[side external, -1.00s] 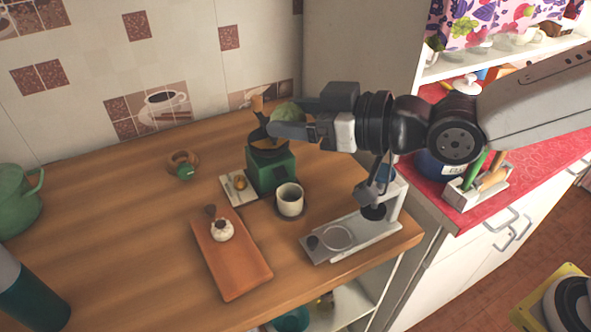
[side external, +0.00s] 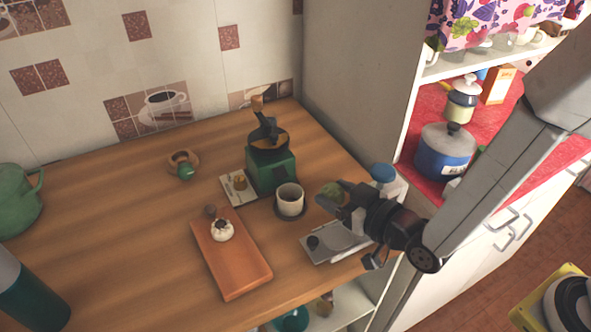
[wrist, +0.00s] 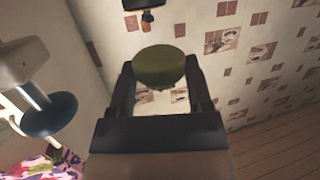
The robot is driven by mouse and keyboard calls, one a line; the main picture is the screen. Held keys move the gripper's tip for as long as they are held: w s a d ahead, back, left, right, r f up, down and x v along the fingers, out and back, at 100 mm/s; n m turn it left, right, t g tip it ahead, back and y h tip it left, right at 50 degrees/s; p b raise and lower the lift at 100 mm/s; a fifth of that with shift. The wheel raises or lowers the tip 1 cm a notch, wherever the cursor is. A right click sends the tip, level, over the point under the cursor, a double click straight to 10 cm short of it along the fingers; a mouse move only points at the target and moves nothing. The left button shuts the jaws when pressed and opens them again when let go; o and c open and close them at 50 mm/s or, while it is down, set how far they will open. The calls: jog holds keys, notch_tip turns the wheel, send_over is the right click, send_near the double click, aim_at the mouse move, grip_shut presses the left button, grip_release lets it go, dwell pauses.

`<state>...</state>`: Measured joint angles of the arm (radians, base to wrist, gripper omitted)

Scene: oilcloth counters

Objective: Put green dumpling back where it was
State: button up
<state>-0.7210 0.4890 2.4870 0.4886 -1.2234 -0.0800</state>
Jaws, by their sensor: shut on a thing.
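The green dumpling (side external: 334,190) is a rounded, dull green lump held between the fingers of my gripper (side external: 332,200). In the wrist view the dumpling (wrist: 160,66) sits between both fingertips, with a finger on each side. In the side view my gripper points left and holds it above the white device with a flat base (side external: 325,250), to the right of the small cup (side external: 290,199). The dumpling looks clear of both. My arm and gripper hide part of the device.
The green hand grinder (side external: 270,172) stands behind the cup, with a small card (side external: 233,196) beside it. A brown tray (side external: 240,268) carries a small white pot-like thing (side external: 222,231). A wooden ring with a green part (side external: 184,163) lies farther left. The left counter has free room.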

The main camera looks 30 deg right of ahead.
jog(key=shift+s+d+f+m+h, duration=0.15)
jog(key=shift+d+f+m+h, duration=0.1)
jog(key=shift+d+f, duration=0.25)
jog(key=shift+s+d+f+m+h, duration=0.15)
jog(key=shift+d+f+h, duration=0.1)
jog(key=shift+d+f, duration=0.2)
send_over(341, 241)
jog(key=shift+w+f, duration=0.1)
jog(key=shift+f, duration=2.75)
jog(key=shift+f, duration=1.9)
jog(key=shift+f, duration=0.15)
jog(key=o, duration=0.7)
